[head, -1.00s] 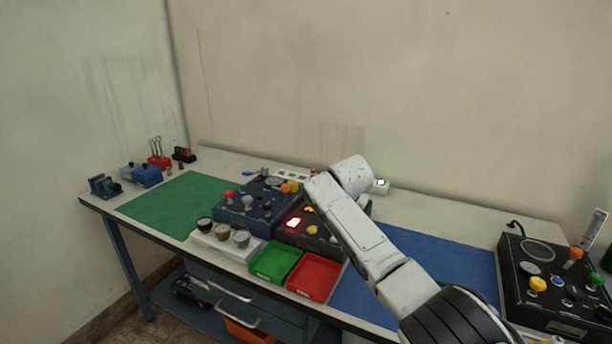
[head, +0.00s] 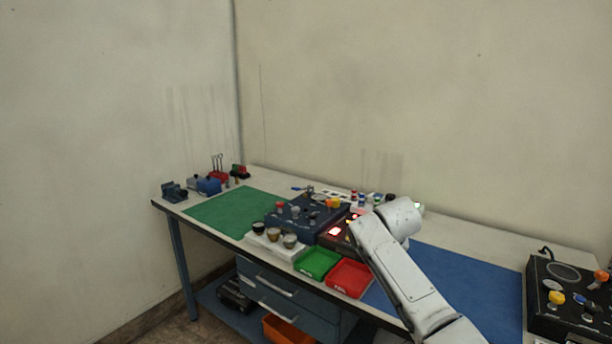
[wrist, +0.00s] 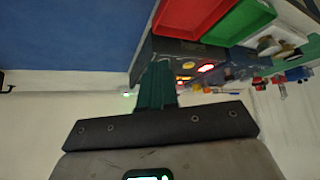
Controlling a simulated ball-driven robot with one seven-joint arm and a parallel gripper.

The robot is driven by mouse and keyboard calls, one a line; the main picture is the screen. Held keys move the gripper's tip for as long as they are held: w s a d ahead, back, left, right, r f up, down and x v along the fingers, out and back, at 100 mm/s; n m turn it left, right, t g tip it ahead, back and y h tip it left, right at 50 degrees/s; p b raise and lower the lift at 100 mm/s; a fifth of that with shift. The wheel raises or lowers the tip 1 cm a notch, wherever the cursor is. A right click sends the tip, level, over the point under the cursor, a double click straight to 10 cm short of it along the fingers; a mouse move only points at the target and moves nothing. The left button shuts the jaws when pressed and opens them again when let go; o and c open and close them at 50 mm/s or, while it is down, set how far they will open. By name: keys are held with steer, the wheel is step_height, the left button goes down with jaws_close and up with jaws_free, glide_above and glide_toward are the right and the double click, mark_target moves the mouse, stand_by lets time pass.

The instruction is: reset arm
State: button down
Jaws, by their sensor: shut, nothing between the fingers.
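My gripper (wrist: 157,84) shows in the wrist view as dark green fingers held together, with nothing between them. It is close in line with the dark control box (wrist: 170,54), which has a lit red button. In the head view my white arm reaches up over the right side of the bench, and its wrist end hides the gripper. Part of the dark box with the lit red button (head: 334,231) shows just left of my arm. The wrist view is upside down, so I cannot tell whether the fingers touch anything.
A green tray (head: 317,262) and a red tray (head: 348,278) sit at the bench's front edge. A blue box (head: 300,216) with knobs stands behind them. A black panel (head: 545,300) stands at the right. The blue mat (head: 465,280) and green mat (head: 228,208) look mostly clear.

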steer(key=s+a+f+n+g+y, duration=0.15)
steer(key=s+a+f, duration=0.25)
steer(key=s+f, duration=0.6)
steer(key=s+f+g, duration=0.2)
steer(key=s+f, duration=1)
steer(key=s, duration=0.1)
steer(key=s+d+g, duration=0.1)
steer(key=s+d, duration=0.3)
steer(key=s, duration=0.8)
steer(key=s+d+g, duration=0.1)
steer(key=s+d, duration=0.3)
steer(key=s, duration=0.8)
steer(key=s+d+g+h, duration=0.1)
steer(key=s+d, duration=0.3)
steer(key=s, duration=0.9)
steer(key=shift+d+m, duration=0.2)
steer(key=shift+m, duration=0.25)
steer(key=c, duration=1.8)
jaws_free()
